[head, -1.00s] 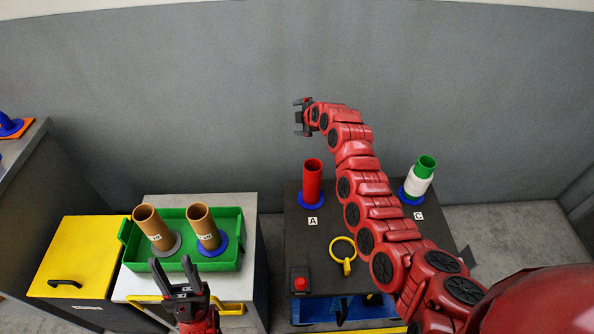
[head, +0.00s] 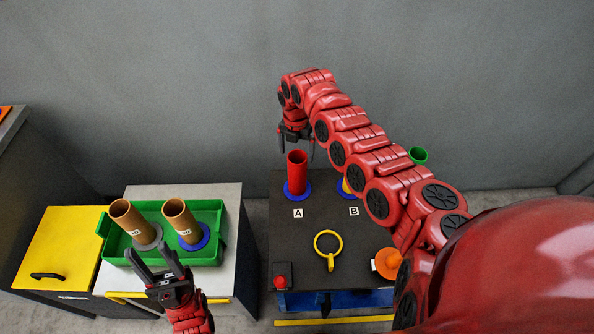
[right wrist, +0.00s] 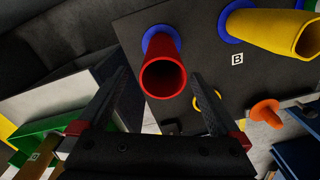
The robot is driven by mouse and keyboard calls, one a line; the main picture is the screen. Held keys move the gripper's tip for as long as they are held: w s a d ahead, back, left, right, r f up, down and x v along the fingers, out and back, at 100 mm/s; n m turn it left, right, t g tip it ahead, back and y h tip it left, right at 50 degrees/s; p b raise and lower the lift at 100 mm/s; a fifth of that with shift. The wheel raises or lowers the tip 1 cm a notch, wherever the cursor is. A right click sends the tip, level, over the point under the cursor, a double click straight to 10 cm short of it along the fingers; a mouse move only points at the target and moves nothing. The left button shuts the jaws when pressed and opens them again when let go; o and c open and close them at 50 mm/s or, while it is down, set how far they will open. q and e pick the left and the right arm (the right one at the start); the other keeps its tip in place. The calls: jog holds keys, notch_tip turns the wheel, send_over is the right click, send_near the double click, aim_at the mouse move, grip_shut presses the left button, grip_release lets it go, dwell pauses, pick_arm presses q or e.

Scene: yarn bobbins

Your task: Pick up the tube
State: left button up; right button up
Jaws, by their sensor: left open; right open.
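A red tube (head: 297,172) stands upright on a blue base at label A on the dark table. My right gripper (head: 297,150) is open just above its top and points down. In the right wrist view the red tube (right wrist: 163,76) shows its open end ahead, between the fingers (right wrist: 160,95), with nothing held. Two brown tubes (head: 130,219) (head: 182,222) stand on round bases in a green tray (head: 214,254) at the left. My left gripper (head: 158,268) is open and empty at the tray's front edge.
A yellow tube (right wrist: 275,30) stands at label B, mostly hidden by my right arm in the head view. A green tube top (head: 418,155), a yellow ring (head: 328,246), an orange cone (head: 388,263) and a red button (head: 281,282) are on or around the dark table (head: 300,232).

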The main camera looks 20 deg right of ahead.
notch_tip(320, 180, down, 2)
jog(key=f, duration=0.2)
jog(key=f+p, duration=0.1)
jog(key=f, duration=0.1)
jog(key=shift+s+f, duration=0.1)
jog(key=shift+s, duration=0.3)
jog(key=shift+f, duration=0.65)
jog(key=shift+c, duration=0.2)
jog(key=c, duration=1.2)
jog(key=shift+w+r, duration=0.1)
jog(key=shift+r, duration=0.1)
jog(key=shift+c, duration=0.2)
notch_tip(320, 180, up, 10)
jog(key=shift+b, duration=0.4)
jog(key=shift+f, duration=0.15)
